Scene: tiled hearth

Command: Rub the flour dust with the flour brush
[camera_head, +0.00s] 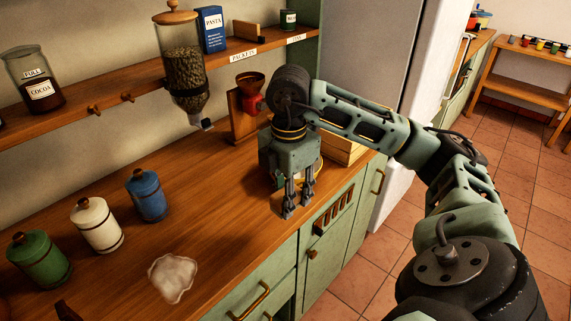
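The flour dust (172,278) is a white, irregular patch on the wooden counter, near its front edge at the lower left. My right gripper (298,206) points down over the counter's front edge, well to the right of the dust. Its two fingers are apart with nothing visible between them. I cannot make out the flour brush. A small dark brown piece (66,311) shows at the bottom left edge, too cut off to identify. My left gripper is not in view.
Green (40,260), white (97,226) and blue (147,196) canisters stand left of and behind the dust. A glass dispenser (184,75) hangs from the shelf. A wooden crate (343,148) is partly hidden behind my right arm. Bare counter lies between dust and gripper.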

